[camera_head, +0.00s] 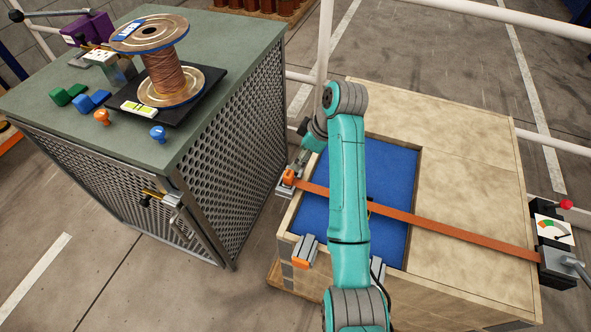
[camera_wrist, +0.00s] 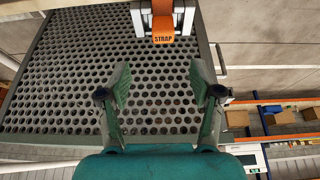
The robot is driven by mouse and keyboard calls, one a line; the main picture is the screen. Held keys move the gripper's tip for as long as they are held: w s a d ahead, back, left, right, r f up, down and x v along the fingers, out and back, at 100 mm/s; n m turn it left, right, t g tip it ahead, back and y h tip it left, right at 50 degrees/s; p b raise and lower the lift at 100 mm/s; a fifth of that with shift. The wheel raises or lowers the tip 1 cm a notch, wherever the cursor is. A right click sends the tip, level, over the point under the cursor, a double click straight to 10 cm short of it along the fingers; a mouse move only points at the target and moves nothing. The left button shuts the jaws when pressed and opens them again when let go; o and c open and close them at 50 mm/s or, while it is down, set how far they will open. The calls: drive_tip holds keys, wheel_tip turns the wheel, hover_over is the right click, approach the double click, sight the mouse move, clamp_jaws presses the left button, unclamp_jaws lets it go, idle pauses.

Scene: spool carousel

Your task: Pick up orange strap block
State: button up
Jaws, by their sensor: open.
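The orange strap block (camera_wrist: 163,23), marked STRAP, sits in a pale metal holder at the top middle of the wrist view. In the head view the orange block (camera_head: 289,177) is at the left edge of the wooden crate, at the left end of an orange strap (camera_head: 440,228). My gripper (camera_wrist: 160,82) is open and empty, its two fingers spread below the block in the wrist view, apart from it. In the head view my gripper (camera_head: 301,158) is just above the block, partly hidden by my arm.
The wooden crate (camera_head: 462,150) has a blue-lined opening (camera_head: 385,165). A tensioner with a gauge (camera_head: 555,238) stands at its right. A perforated cabinet (camera_head: 232,125) at left carries a copper spool (camera_head: 165,75) and small coloured blocks. Another orange-tipped bracket (camera_head: 303,255) is on the crate's front edge.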

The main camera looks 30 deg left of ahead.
sight(289, 173)
drive_tip(key=x, duration=1)
drive_tip(key=shift+s+f, duration=0.25)
clamp_jaws()
